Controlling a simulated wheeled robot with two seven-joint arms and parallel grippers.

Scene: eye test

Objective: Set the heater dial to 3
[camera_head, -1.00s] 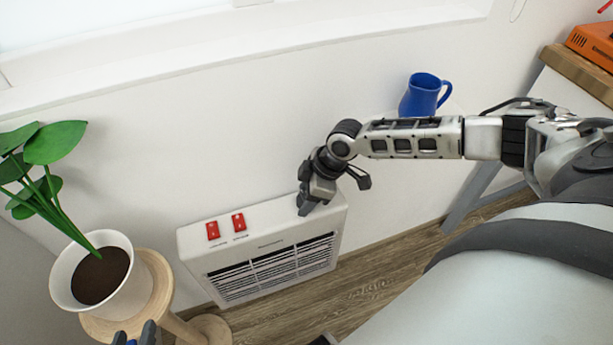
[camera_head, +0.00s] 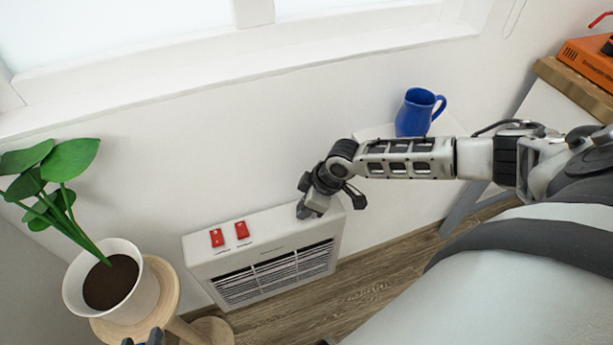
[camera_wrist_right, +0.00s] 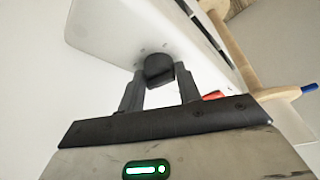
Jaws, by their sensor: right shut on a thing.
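The white heater (camera_head: 262,240) stands low against the wall, with two red switches on the left of its top. My right gripper (camera_head: 306,211) is at the right end of that top, and its hand hides the dial in the head view. In the right wrist view the dial is a black knob (camera_wrist_right: 159,68) between the two fingers of my right gripper (camera_wrist_right: 160,84), which is shut on it. The dial's numbers and setting cannot be read. Dark tips of my left gripper (camera_head: 145,339) show at the bottom left edge, mostly cut off.
A potted plant (camera_head: 112,284) stands on a round wooden stool (camera_head: 168,290) left of the heater. A blue mug (camera_head: 414,114) stands on a white ledge to the right. An orange box (camera_head: 585,62) sits on a shelf at far right. Wooden floor is open before the heater.

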